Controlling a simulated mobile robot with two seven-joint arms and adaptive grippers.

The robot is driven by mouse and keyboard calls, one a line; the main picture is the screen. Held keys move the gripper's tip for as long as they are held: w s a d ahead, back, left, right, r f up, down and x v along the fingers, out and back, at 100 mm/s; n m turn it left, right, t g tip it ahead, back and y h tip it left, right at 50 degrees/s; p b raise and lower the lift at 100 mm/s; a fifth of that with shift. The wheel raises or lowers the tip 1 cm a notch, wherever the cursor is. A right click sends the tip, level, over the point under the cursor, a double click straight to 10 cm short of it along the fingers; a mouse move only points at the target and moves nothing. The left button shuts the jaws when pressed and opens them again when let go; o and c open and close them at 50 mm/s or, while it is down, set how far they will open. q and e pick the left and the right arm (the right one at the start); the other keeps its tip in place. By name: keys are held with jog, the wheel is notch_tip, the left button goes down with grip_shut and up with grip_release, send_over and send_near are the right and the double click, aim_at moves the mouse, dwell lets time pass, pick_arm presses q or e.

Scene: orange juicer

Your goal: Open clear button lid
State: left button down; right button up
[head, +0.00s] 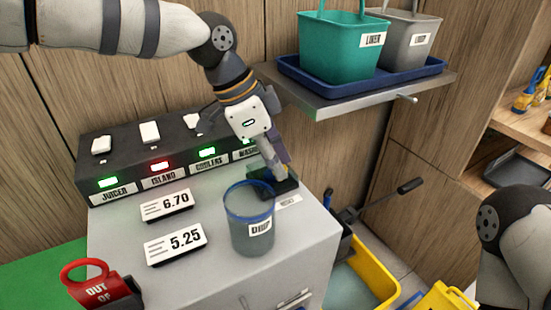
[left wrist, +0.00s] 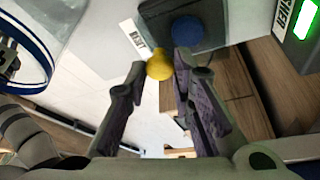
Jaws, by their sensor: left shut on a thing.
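A dark button box (head: 290,187) sits at the right edge of the grey counter, behind the clear bin. In the left wrist view the box (left wrist: 158,12) carries a round blue button (left wrist: 187,32). A yellow knob (left wrist: 160,65) is in front of the button. My left gripper (left wrist: 160,68) is shut on the yellow knob, one fingertip on each side. In the head view the left gripper (head: 272,172) reaches down over the box and hides most of it. My right gripper is out of view.
A clear bin with a blue rim (head: 252,220) stands close in front of the box. A black switch panel (head: 122,165) with lit labels is behind it. A shelf (head: 345,95) with a blue tray and bins overhangs to the right. Two price signs (head: 175,243) lie left.

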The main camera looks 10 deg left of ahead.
aim_at(267, 169)
pick_arm(q)
jog(key=g+h, duration=0.1)
jog(key=w+a+r+g+b, duration=0.1)
jog(key=shift+w+n+g+h+b, duration=0.2)
jog(key=shift+n+g+h+b, duration=0.1)
jog(key=shift+h, duration=0.1)
jog(key=w+a+r+g+h+b, duration=0.1)
jog(key=g+b, duration=0.1)
jog(key=shift+w+r+h+b, duration=0.1)
jog(key=shift+w+h+b, duration=0.1)
jog(key=shift+h+b, duration=0.2)
jog(key=shift+w+a+r+n+g+h+b, duration=0.2)
jog(key=shift+r+n+g+h+b, duration=0.1)
jog(key=shift+g+b, duration=0.1)
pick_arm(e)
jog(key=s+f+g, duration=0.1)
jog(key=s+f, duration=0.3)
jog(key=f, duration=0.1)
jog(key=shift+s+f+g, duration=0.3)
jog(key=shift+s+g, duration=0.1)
pick_arm(q)
jog(key=shift+r, duration=0.1)
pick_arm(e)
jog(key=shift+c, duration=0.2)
